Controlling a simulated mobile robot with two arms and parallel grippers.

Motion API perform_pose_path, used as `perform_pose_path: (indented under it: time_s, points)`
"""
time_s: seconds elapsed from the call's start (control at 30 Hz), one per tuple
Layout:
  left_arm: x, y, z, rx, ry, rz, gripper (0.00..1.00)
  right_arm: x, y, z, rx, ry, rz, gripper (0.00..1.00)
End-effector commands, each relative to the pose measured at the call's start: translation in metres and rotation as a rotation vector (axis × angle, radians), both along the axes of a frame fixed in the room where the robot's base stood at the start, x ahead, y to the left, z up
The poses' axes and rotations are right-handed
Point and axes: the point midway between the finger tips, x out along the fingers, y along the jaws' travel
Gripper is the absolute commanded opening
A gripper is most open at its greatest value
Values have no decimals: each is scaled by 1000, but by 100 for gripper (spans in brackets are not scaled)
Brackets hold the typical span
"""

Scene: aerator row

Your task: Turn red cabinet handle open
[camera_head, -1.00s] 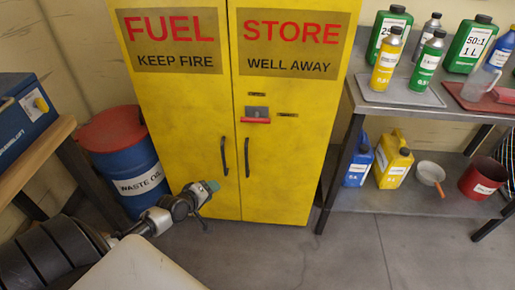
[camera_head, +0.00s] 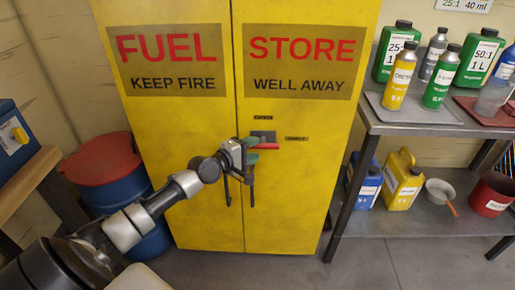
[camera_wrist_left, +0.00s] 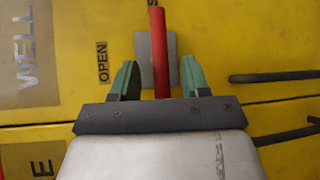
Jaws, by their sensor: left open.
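The red handle (camera_head: 266,146) sits on a grey plate on the right door of the yellow cabinet (camera_head: 300,190). In the left wrist view the red handle (camera_wrist_left: 160,50) runs between the two green fingertips of my left gripper (camera_wrist_left: 161,80), with a gap on each side. My left gripper (camera_head: 251,150) is open at the handle in the head view and partly hides the plate. A small "OPEN" label (camera_wrist_left: 102,62) shows beside the grey plate (camera_wrist_left: 144,58). My right gripper is not in view.
Black pull handles (camera_head: 226,180) hang below on the doors. A blue drum with a red lid (camera_head: 100,160) stands at left. A metal shelf (camera_head: 415,125) with bottles, cans and a red pot stands at right. Floor in front is clear.

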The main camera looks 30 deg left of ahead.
Motion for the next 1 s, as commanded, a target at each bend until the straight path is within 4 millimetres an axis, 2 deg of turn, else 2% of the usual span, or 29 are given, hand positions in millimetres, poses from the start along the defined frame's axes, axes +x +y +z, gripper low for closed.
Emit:
perform_pose_path:
  time_s: [0.2, 0.53, 0.83, 1.0]
  points:
    - [19, -5, -4, -1, 0, 0, 46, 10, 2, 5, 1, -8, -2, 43]
    - [22, -5, -4, 0, 1, 0, 46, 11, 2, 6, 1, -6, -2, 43]
    - [22, -5, -4, 0, 1, 0, 2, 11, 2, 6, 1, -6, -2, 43]
    - [22, -5, -4, 2, 3, 0, 0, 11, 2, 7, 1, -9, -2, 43]
